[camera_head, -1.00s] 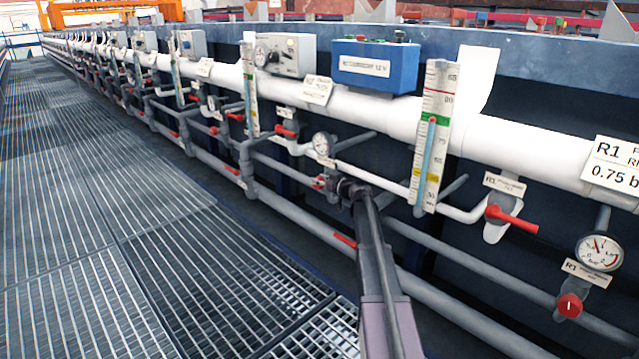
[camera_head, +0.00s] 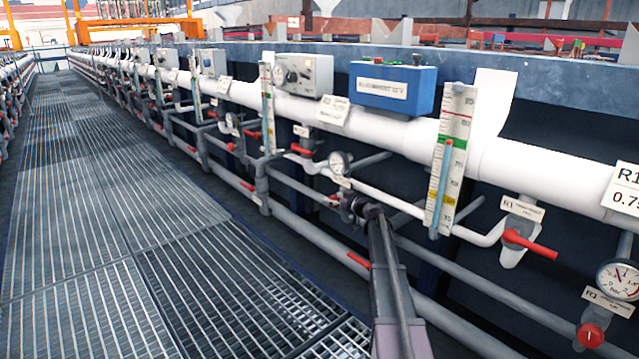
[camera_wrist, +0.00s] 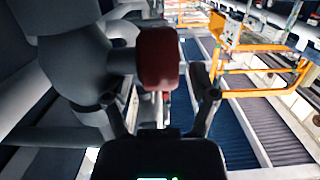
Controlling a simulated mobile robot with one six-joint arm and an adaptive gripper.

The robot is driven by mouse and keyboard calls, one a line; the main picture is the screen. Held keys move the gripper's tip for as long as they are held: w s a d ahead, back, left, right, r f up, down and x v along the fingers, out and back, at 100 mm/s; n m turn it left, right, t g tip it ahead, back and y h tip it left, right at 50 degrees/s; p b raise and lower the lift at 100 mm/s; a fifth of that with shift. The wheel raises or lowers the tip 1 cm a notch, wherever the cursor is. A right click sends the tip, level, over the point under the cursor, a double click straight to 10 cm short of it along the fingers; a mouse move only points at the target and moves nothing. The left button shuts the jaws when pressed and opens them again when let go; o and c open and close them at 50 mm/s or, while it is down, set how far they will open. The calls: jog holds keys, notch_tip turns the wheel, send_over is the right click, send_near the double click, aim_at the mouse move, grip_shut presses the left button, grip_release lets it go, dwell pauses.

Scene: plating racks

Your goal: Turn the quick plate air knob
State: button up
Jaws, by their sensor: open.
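A small red knob (camera_head: 333,200) sits on the pipework below a round pressure gauge (camera_head: 339,162). My gripper (camera_head: 358,204) is just right of this knob in the head view, partly covering its surroundings. In the wrist view a dark red knob (camera_wrist: 158,60) on a grey stem is large and close, between and ahead of the fingers of my open gripper (camera_wrist: 160,94). The fingers stand apart on its two sides; contact is not visible. The labels near this knob are too small to read.
A second red knob (camera_head: 590,335) sits under a gauge (camera_head: 618,281) at the right. A red lever valve (camera_head: 530,244), a white scale tube (camera_head: 450,160) and white pipes (camera_head: 520,165) lie along the tank side. The grated walkway (camera_head: 110,220) at the left is clear.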

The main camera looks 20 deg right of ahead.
jog(key=shift+r+g+p, duration=0.25)
jog(key=shift+g+p, duration=0.05)
jog(key=shift+p, duration=0.2)
jog(key=g+h+p, duration=0.1)
jog(key=g+p, duration=0.1)
jog(key=p, duration=0.1)
jog(key=shift+w, duration=0.2)
jog(key=p+v, duration=0.6)
jog(key=v, duration=0.8)
jog(key=s+a+r+g+p, duration=0.3)
jog(key=a+r+p, duration=0.3)
jog(key=a+p, duration=0.3)
jog(key=s+a+r+g+p, duration=0.2)
jog(key=s+a+r+p, duration=0.3)
jog(key=a+p, duration=0.5)
jog(key=shift+r+g+y, duration=0.3)
jog(key=shift+r+g, duration=0.1)
jog(key=shift+r, duration=0.35)
jog(key=shift+s+d+f, duration=0.1)
jog(key=w+d+f+t+b, duration=0.3)
jog(key=d+f+b, duration=0.3)
jog(key=d+b, duration=0.3)
jog(key=w+d+f+t+b, duration=0.3)
jog(key=w+d+f+b, duration=0.2)
jog(key=d+f+b, duration=0.2)
jog(key=d+b, duration=0.2)
jog(key=b, duration=0.1)
jog(key=shift+w+d+b, duration=0.15)
jog(key=shift+d+b, duration=0.2)
